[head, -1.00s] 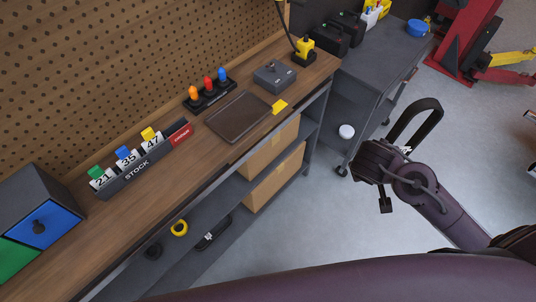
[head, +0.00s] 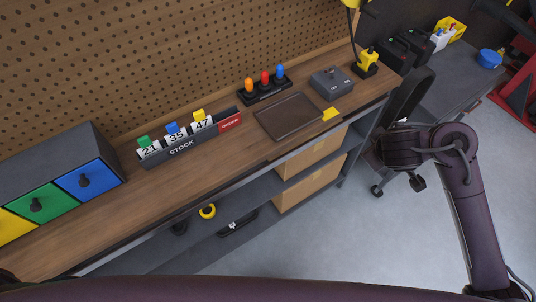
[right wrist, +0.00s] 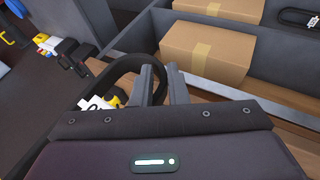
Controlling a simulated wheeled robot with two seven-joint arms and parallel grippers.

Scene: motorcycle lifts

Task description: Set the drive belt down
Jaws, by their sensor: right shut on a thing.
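The drive belt is a black loop (head: 410,97), raised at the right end of the bench in the head view, in front of the grey cart. My right gripper (right wrist: 163,82) is shut on it. In the right wrist view the belt (right wrist: 124,64) curves left from between the fingers. In the head view the wrist (head: 402,150) hides the fingertips and the belt's lower part. A shallow brown tray (head: 258,119) lies empty on the wooden bench (head: 150,200), left of the belt. My left gripper is out of view.
Bare bench lies in front of the cards.

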